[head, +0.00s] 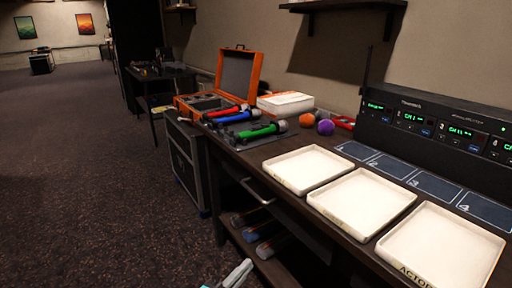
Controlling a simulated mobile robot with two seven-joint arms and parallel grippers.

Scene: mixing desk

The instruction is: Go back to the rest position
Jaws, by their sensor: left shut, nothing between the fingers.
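My left gripper (240,272) shows at the bottom edge of the head view, low in front of the desk. It is shut and empty, apart from everything on the desk. Only its tip end is in view. My right gripper is not in view. Red, blue and green microphones (262,132) lie side by side on a dark mat at the desk's far end.
Several white trays (309,147) line the desk's (255,157) front, beside numbered dark pads (388,166) and a receiver rack (440,128). An open orange case (258,72), a white box (285,102) and orange and purple balls (325,127) stand farther back.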

